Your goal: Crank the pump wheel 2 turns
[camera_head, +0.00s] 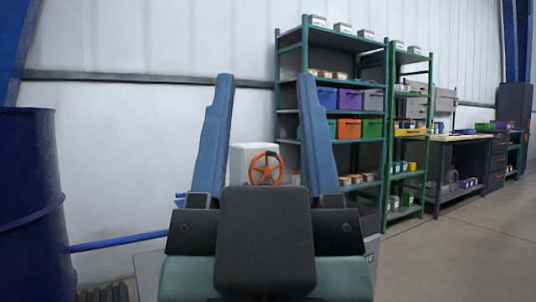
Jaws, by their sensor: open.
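The pump wheel (256,169) is a small orange spoked handwheel with a dark knob or handle at its upper right rim. It stands in front of a white boxy housing (240,158). My gripper (262,80) fills the lower middle of the view, with its two long blue fingers spread wide. The wheel shows between the fingers, beyond them and apart from them. Nothing is between the fingertips. The wheel's lower mount and the base of the housing are hidden behind my gripper.
A large blue drum (35,190) stands close at the left. A blue pipe (118,242) runs low from it towards the middle. A shelf rack (389,150) with coloured bins stands right of the wheel, with a workbench (462,139) beyond. The floor (460,250) at the right is clear.

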